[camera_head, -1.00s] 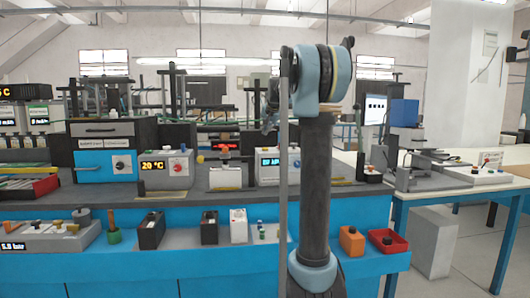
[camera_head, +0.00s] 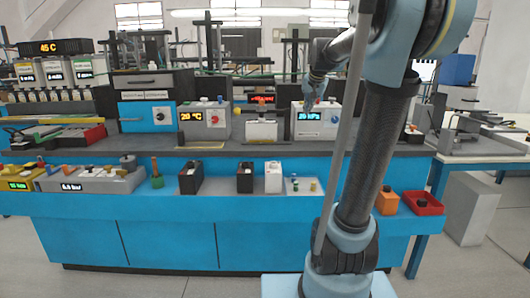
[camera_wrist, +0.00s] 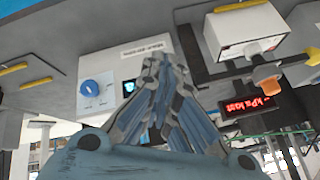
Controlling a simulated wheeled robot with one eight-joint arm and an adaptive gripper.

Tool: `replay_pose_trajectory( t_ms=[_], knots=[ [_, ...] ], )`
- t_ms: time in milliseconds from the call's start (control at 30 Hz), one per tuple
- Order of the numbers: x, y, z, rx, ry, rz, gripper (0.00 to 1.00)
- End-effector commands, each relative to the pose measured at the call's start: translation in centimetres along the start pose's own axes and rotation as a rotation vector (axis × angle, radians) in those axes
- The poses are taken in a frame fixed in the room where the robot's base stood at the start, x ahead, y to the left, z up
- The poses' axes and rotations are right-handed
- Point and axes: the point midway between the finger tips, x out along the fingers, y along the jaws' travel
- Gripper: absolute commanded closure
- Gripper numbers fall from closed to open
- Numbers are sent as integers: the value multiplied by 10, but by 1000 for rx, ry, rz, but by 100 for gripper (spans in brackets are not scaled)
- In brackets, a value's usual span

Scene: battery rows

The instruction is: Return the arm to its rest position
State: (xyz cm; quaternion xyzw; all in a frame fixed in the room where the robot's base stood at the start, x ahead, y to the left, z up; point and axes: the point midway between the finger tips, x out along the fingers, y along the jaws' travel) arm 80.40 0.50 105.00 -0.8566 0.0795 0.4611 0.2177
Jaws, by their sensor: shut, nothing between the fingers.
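My arm (camera_head: 375,140) rises on the right of the head view and bends back toward the bench, with its end over the counter. A grey panel with a blue knob (camera_wrist: 92,88) is beyond the fingertips there.
The blue bench (camera_head: 180,240) runs across the front. Its lower shelf holds black boxes (camera_head: 191,177), a white box (camera_head: 273,177), an orange box (camera_head: 387,202) and a red tray (camera_head: 423,203). A side table (camera_head: 490,160) stands at right. Open floor lies in front.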

Motion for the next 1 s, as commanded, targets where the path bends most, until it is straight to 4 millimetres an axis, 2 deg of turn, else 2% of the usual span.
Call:
replay_pose_trajectory(
  t_ms=[33,100,367,700,900,1000],
  knots=[
    [-3,10,22,-22,-16,9,100],
    [-5,23,51,-55,-40,23,100],
    [-7,75,159,-178,-134,71,100],
    [4,149,301,-335,-264,121,100],
    [17,189,373,-415,-335,142,100],
    [22,204,397,-443,-360,149,100]
  ],
)
